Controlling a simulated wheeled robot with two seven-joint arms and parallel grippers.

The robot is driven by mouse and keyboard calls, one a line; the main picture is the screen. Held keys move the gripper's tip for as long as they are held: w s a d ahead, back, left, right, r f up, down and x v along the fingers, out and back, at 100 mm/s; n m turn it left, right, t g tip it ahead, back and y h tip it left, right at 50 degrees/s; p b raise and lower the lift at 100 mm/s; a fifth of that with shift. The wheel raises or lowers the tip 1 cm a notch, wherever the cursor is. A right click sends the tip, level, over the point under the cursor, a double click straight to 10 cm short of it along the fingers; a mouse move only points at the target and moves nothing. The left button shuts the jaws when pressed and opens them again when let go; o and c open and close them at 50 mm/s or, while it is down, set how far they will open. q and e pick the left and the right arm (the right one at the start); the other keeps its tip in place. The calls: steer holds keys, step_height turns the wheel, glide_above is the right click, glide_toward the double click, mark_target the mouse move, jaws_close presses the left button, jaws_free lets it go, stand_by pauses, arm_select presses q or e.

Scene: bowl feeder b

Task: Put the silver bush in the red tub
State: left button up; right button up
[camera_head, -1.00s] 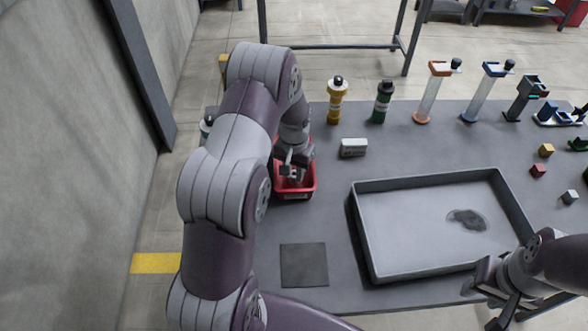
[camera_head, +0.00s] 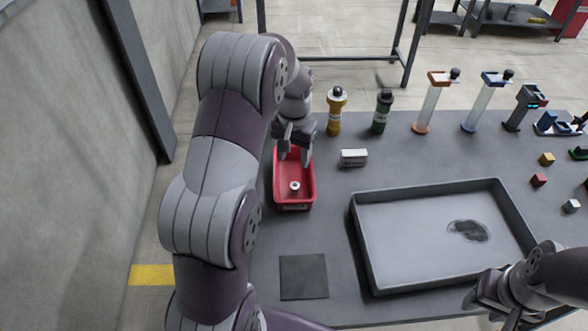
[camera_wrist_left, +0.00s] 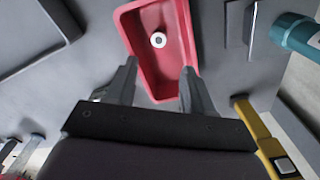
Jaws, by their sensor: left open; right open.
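The red tub (camera_head: 294,203) stands on the table near its left side. The silver bush (camera_head: 294,186), a small pale ring with a dark hole, lies inside the tub on its floor. It also shows in the left wrist view (camera_wrist_left: 158,40), clear of the fingers. My left gripper (camera_head: 293,158) is above the far part of the tub, open and empty. In the left wrist view its two fingers (camera_wrist_left: 157,90) are spread apart over the tub (camera_wrist_left: 186,45).
A large grey tray (camera_head: 400,280) with a dark patch fills the middle right. A white box (camera_head: 354,157), a yellow bottle (camera_head: 336,112) and a green bottle (camera_head: 382,112) stand behind. A dark square mat (camera_head: 303,277) lies in front of the tub.

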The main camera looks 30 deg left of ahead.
arm_select(q)
steer(key=s+d+r, duration=0.1)
steer(key=s+d, duration=0.4)
steer(key=s, duration=0.3)
steer(key=s+d+r+m+t, duration=0.1)
steer(key=s+d, duration=0.4)
steer(key=s, duration=0.4)
steer(key=shift+s+d+r, duration=0.15)
steer(key=shift+d, duration=0.05)
